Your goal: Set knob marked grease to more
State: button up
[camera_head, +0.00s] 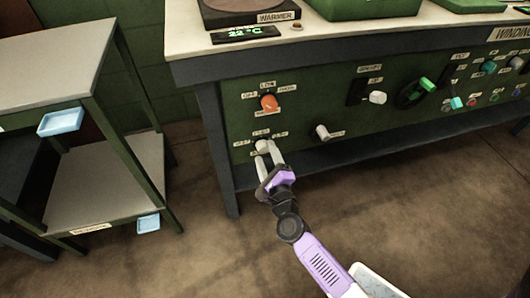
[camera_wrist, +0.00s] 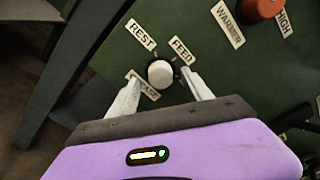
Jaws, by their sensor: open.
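A round white knob (camera_wrist: 160,73) sits on the green panel in the wrist view. Labels REST and FEED stand around it. A third label (camera_wrist: 150,92), partly covered, reads like GREASE. In the head view the same white knob (camera_head: 262,146) is at the panel's lower left, close to my fingertips. My gripper (camera_wrist: 162,82) is open, with one white finger on each side of the knob. I cannot tell whether either finger touches it. My gripper (camera_head: 268,153) partly covers the knob's labels in the head view. No MORE label is readable.
An orange knob (camera_head: 269,102) labelled WARMER is above. Another pale knob (camera_head: 322,132) is to the right. Further right are a white knob (camera_head: 377,97) and a green handle (camera_head: 426,84). A shelf unit (camera_head: 55,65) stands left. The floor in front is clear.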

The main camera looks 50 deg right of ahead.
jog(key=v, duration=0.6)
jog(key=shift+s+p, duration=0.2)
jog(key=shift+p, duration=0.1)
jog(key=shift+a, duration=0.15)
jog(key=s+a+r+n+t+y, duration=0.35)
jog(key=s+a+r+n, duration=0.35)
jog(key=n, duration=0.9)
jog(key=s+a+r+n+g+y, duration=0.2)
jog(key=s+a+r+n+y, duration=0.1)
jog(key=s+a+n, duration=0.45)
jog(key=s+a+r+n+g+y, duration=0.2)
jog(key=s+a+r+n+y, duration=0.15)
jog(key=s+n, duration=0.6)
notch_tip(320, 180, up, 26)
jog(key=m+p, duration=0.2)
jog(key=p, duration=2.4)
jog(key=shift+s+f, duration=0.2)
jog(key=shift+s, duration=0.2)
